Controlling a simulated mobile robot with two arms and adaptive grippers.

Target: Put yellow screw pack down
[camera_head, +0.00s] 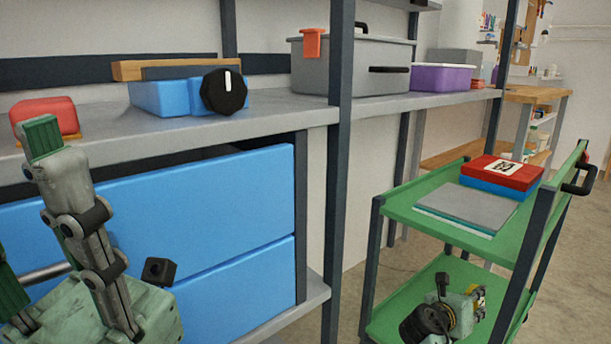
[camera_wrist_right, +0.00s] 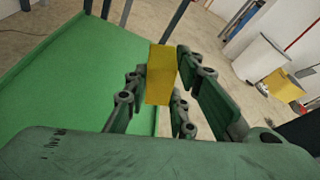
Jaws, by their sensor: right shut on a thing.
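The yellow screw pack (camera_wrist_right: 160,76) stands between the fingers of my right gripper (camera_wrist_right: 158,90) in the right wrist view, which is shut on it. In the head view my right gripper (camera_head: 468,304) is low at the cart's lower green tier (camera_head: 395,320), and a bit of the yellow pack (camera_head: 481,297) shows at its right end. The green surface lies left of and below the pack; I cannot tell whether the pack touches it. My left gripper (camera_head: 25,215) is at the lower left of the head view, fingers apart and empty, partly cut off.
The cart's upper tier (camera_head: 400,206) holds a grey-and-teal flat box (camera_head: 468,206) and a red-and-blue box (camera_head: 502,176). A dark cart post (camera_head: 538,240) stands close right of my right gripper. A grey shelf (camera_head: 270,108) with boxes and blue drawers (camera_head: 200,210) fills the left.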

